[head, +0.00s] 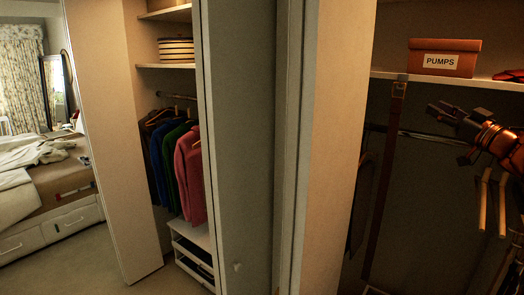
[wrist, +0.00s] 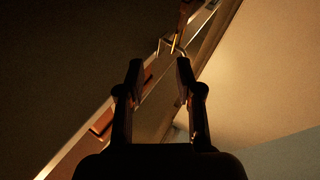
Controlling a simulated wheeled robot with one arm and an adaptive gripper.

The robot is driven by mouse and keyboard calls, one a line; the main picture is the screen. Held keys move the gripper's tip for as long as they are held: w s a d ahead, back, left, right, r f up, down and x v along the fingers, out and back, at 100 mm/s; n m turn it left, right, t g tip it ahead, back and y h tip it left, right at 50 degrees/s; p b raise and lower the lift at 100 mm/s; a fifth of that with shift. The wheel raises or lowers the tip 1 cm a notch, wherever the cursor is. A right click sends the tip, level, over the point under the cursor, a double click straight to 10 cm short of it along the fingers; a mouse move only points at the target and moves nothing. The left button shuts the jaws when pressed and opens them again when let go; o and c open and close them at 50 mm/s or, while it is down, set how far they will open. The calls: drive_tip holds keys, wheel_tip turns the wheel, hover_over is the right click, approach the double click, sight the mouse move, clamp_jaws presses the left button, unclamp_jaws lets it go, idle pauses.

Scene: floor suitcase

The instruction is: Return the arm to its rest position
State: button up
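My gripper (head: 438,108) is at the right of the head view, inside the dark closet section, with its fingers toward the left. My copper-coloured arm (head: 500,142) reaches in from the right edge, raised beneath the shelf. In the wrist view my gripper (wrist: 159,70) shows two dark fingers spread apart with nothing held between them. A brown belt (head: 385,175) hangs from the shelf's front edge, left of the gripper and apart from it. Its upper end appears beyond the fingers in the wrist view (wrist: 183,22).
The shelf (head: 400,76) holds a box labelled PUMPS (head: 444,58) above my gripper. Wooden hangers (head: 484,200) hang just below my arm. A closet door panel (head: 240,150) stands mid-view. Coats (head: 190,175) and a bed (head: 60,185) are at left.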

drive_tip(key=s+a+f+m+g+h, duration=0.5)
drive_tip(key=s+a+f+g+h, duration=0.15)
drive_tip(key=f, duration=0.55)
drive_tip(key=s+a+f+m+g+h, duration=0.5)
drive_tip(key=s+a+f, duration=0.3)
drive_tip(key=f, duration=0.4)
drive_tip(key=s+a+f+n+g+y, duration=0.1)
drive_tip(key=s+a+f+g, duration=0.2)
drive_tip(key=s+a, duration=0.3)
drive_tip(key=s+a+f+n+g+y, duration=0.1)
drive_tip(key=s+a+f, duration=0.4)
drive_tip(key=s, duration=0.9)
drive_tip(key=s+a+f+n+g+y, duration=0.2)
drive_tip(key=s+a+f+g, duration=0.3)
drive_tip(key=s, duration=0.6)
drive_tip(key=shift+a+g, duration=0.45)
drive_tip(key=shift+a, duration=0.75)
drive_tip(key=shift+d+f, duration=0.1)
